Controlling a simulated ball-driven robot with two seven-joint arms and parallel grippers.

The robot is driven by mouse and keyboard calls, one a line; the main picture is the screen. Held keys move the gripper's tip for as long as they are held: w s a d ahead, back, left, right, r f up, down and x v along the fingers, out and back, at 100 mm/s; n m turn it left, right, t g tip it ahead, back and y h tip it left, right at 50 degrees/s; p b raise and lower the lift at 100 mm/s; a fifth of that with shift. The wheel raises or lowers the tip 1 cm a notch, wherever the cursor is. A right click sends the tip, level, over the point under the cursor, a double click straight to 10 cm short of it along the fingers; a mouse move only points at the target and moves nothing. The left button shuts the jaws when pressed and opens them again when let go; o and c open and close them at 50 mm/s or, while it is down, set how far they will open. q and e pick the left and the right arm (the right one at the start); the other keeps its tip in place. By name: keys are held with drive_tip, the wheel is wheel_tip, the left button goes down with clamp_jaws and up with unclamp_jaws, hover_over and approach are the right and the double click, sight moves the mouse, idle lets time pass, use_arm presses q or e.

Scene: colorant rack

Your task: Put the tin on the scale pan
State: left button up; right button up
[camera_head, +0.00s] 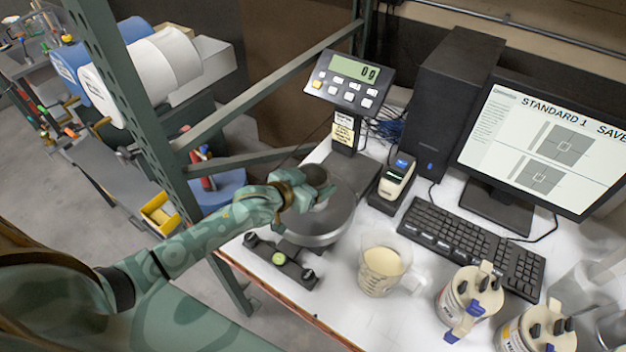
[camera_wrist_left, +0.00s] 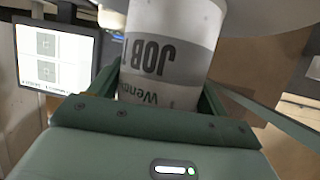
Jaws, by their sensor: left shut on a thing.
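The tin (camera_wrist_left: 168,45) fills the upper middle of the left wrist view. It is white with a grey band and upside-down lettering that reads "JOB". My left gripper (camera_head: 308,190) is shut on it; a green finger shows on each side of the tin in the wrist view. In the head view the hand is over the round metal scale pan (camera_head: 322,226), and hand and arm largely hide the tin. A pale curved surface, probably the pan, lies close beyond the tin in the wrist view. I cannot tell if they touch. My right gripper is out of view.
The scale display (camera_head: 354,82) stands behind the pan. A black bar with knobs (camera_head: 280,260) lies in front. A green rack post (camera_head: 135,105) rises at left.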

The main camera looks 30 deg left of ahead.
use_arm(q)
drive_tip(key=o, duration=1)
drive_tip(key=shift+f, duration=0.1)
drive_tip(key=p+v, duration=0.1)
drive_tip(key=v, duration=1.1)
drive_tip(key=shift+r, duration=0.25)
drive_tip(key=shift+w, duration=0.1)
